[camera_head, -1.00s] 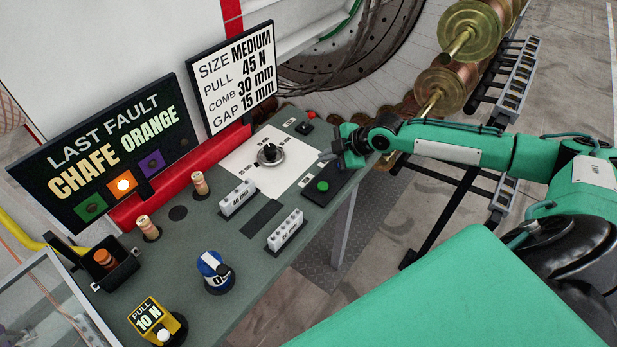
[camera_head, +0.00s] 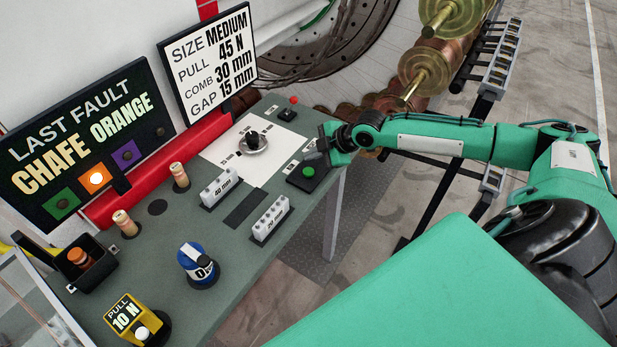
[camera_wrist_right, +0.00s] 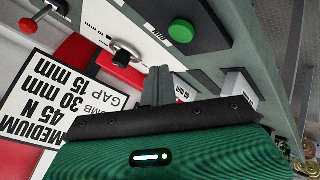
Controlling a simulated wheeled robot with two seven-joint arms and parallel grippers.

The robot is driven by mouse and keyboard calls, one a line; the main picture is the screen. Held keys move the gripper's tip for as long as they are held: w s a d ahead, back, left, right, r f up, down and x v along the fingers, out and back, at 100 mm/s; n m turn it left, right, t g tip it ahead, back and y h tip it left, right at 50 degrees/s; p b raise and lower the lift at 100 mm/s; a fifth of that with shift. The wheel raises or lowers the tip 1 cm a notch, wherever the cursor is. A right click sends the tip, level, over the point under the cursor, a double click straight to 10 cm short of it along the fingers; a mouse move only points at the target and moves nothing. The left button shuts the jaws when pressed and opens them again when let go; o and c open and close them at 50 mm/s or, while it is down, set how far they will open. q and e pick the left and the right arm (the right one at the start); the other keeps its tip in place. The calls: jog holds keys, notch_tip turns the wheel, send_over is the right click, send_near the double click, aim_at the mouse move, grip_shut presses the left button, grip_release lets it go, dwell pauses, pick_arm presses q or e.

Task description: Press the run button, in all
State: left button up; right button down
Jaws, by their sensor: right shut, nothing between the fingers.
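A round green button (camera_head: 307,172) sits on a black plate near the table's right edge. It is also in the wrist view (camera_wrist_right: 181,31), above and right of my fingers. I cannot read the small label beside it well enough to confirm that it is the run button. My right gripper (camera_head: 320,145) is just behind the button, close to the black plate but apart from the button. In the wrist view the right gripper's grey fingers (camera_wrist_right: 158,84) are together and empty. My left gripper is not in view.
A dial knob (camera_head: 252,140) stands on a white sheet left of the button. White comb blocks (camera_head: 271,218) lie nearer. A red-topped control (camera_head: 292,101) is at the far corner. Signs line the back. A blue knob (camera_head: 198,264) and yellow 10 N block (camera_head: 134,318) are at the front.

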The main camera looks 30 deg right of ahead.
aim_at(312, 172)
notch_tip(312, 172, down, 3)
jog(key=shift+b, duration=0.4)
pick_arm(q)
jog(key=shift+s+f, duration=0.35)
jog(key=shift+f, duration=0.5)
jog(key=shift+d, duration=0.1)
pick_arm(e)
jog(key=shift+f, duration=0.15)
dwell(0.7)
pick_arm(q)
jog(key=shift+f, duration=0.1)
pick_arm(e)
jog(key=shift+f, duration=0.3)
pick_arm(q)
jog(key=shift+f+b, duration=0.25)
jog(key=shift+b, duration=0.05)
pick_arm(e)
jog(key=shift+f, duration=0.45)
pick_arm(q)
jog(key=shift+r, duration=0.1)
pick_arm(e)
jog(key=shift+r, duration=0.1)
pick_arm(q)
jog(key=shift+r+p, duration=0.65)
jog(key=shift+p, duration=0.1)
pick_arm(e)
jog(key=shift+r, duration=0.75)
